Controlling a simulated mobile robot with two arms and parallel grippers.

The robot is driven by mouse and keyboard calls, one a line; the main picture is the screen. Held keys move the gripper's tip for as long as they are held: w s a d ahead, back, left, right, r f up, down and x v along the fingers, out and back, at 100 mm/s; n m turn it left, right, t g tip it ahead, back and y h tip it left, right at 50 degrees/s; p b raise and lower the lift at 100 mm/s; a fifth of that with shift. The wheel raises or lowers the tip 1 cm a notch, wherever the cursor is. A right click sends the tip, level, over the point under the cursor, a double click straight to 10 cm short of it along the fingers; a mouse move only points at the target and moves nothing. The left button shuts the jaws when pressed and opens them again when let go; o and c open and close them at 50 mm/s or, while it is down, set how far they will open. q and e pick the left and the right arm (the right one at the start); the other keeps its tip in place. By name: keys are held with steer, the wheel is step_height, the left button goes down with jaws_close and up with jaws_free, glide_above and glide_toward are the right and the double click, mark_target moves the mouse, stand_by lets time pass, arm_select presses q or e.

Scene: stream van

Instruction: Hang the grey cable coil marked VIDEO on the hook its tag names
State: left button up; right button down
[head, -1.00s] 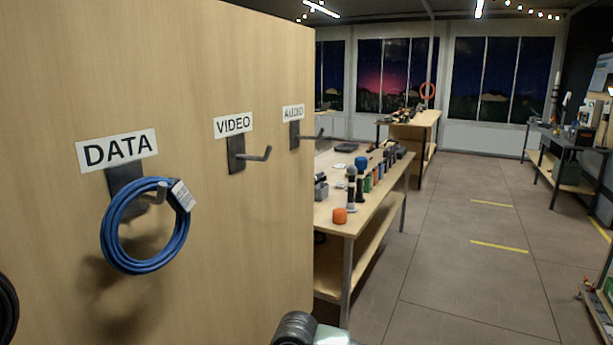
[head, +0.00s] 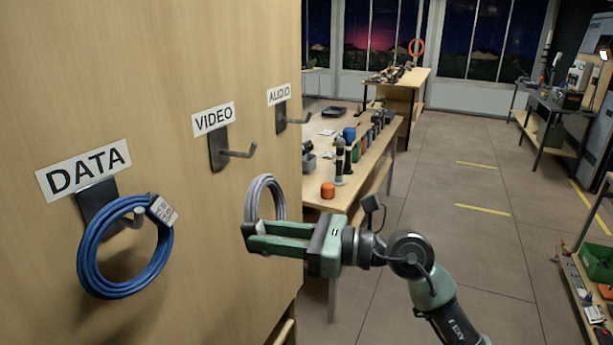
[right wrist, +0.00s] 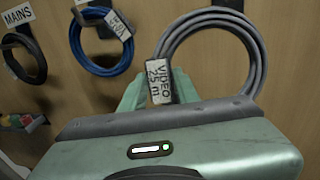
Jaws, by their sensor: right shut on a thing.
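The grey cable coil (head: 265,188) is held by my right gripper (head: 262,236), which is shut on its lower part. In the right wrist view the coil (right wrist: 257,62) stands up from the fingers, its white tag (right wrist: 160,82) reading VIDEO 25 m. The VIDEO hook (head: 238,153) is a grey prong on the wooden panel under a VIDEO label (head: 213,119). It is bare in the head view, above and left of the coil. The coil is below the hook and apart from it. My left gripper is in neither view.
A blue coil (head: 88,265) hangs on the DATA hook at left. The AUDIO hook (head: 297,120) is empty. A black coil (right wrist: 36,60) hangs under the MAINS label.

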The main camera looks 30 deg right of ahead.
mark_target(270, 181)
steer(key=d+r+m+t+h+p, duration=0.1)
steer(key=d+r+m+t, duration=0.1)
steer(key=d+r+t, duration=0.35)
steer(key=shift+g, duration=0.75)
steer(key=shift+d+r+p+x, duration=0.1)
steer(key=shift+r+p+x, duration=0.3)
steer(key=shift+x, duration=0.6)
steer(key=shift+d+r+p+x, duration=0.1)
steer(key=shift+p+x, duration=0.45)
steer(key=shift+x, duration=0.45)
steer(key=shift+d+r+p+x, duration=0.15)
steer(key=shift+p+x, duration=0.35)
steer(key=shift+x, duration=0.5)
steer(key=w+a+f+b, duration=0.1)
steer(key=w+a+f, duration=0.2)
steer(key=w+a, duration=0.2)
steer(key=shift+w+a, duration=0.3)
steer(key=shift+w, duration=0.85)
